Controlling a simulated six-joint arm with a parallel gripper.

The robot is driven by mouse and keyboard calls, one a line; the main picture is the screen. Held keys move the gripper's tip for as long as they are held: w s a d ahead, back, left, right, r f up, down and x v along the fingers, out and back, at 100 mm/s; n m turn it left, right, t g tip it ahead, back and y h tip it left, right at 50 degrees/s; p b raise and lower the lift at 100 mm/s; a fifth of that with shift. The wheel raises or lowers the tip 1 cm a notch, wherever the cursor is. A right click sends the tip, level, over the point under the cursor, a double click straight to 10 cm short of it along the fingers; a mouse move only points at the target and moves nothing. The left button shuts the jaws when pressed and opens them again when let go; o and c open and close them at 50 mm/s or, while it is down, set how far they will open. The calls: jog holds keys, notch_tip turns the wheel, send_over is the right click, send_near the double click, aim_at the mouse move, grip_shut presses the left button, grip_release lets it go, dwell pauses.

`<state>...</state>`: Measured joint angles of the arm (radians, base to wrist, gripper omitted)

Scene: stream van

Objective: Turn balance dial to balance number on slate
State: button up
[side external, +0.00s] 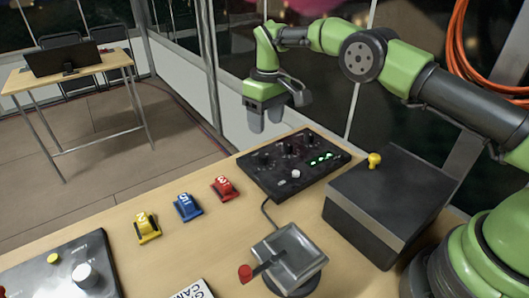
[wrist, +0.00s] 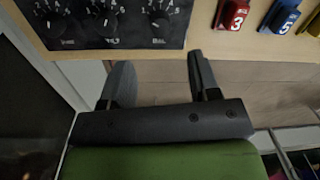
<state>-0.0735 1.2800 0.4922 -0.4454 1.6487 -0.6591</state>
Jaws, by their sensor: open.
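A black control panel (side external: 335,156) lies on the table, with dark dials, a white knob and a row of green lights. Three black dials show along the top of the wrist view: a left dial (wrist: 57,26), a middle dial (wrist: 105,22) and a right dial (wrist: 159,20), with white numbers around them. My gripper (side external: 265,124) is open and empty, above and beyond the panel's far left side. Its fingers (wrist: 160,82) are apart and clear of the dials in the wrist view. No balance number on a slate is readable.
Red (side external: 225,187), blue (side external: 187,207) and yellow (side external: 147,226) numbered blocks stand on the table. A lever box (side external: 290,255) with a red knob is in front. A black box (side external: 385,205) stands right of the panel. A partly cut-off white card (side external: 192,291) lies at the front.

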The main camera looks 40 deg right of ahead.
aim_at(265, 155)
jog(key=f, duration=0.9)
jog(key=shift+s+a+f, duration=0.1)
jog(key=shift+a+f, duration=0.05)
jog(key=shift+a, duration=0.05)
jog(key=c, duration=0.9)
